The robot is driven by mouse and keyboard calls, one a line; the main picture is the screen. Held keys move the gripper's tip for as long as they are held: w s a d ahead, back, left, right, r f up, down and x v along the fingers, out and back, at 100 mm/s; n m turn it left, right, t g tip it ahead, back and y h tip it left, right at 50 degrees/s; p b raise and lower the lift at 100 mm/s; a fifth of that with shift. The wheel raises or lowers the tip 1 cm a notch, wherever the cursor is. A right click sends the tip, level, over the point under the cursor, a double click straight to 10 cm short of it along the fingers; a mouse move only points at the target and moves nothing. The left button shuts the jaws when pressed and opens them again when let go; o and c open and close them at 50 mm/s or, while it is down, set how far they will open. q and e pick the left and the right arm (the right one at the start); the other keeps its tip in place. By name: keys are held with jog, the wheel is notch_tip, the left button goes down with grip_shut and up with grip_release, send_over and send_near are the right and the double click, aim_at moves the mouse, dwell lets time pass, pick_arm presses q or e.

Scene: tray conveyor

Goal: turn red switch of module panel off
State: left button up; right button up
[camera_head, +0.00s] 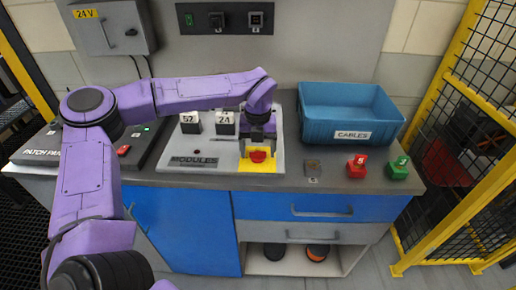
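The module panel (178,148) is a light grey board labelled MODULES on the counter. The red switch (258,156) is a round red knob on a yellow plate (258,167) at the panel's front right. My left gripper (258,147) points down right over the switch, its dark fingers at either side of the knob's upper part. Whether the fingers touch the knob is too small to tell. The gripper hides the back of the switch, and its setting cannot be read. My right gripper is not in view.
Modules marked 52 (190,123) and 24 (225,123) stand on the panel, left of my gripper. A blue CABLES bin (350,134) stands at the back right. Red (356,167) and green (398,168) blocks sit at the front right. A patch panel (42,153) lies left.

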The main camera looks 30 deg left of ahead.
aim_at(258, 152)
pick_arm(q)
notch_tip(258, 152, up, 11)
jog(key=b, duration=0.1)
jog(key=shift+f, duration=0.2)
dwell(0.5)
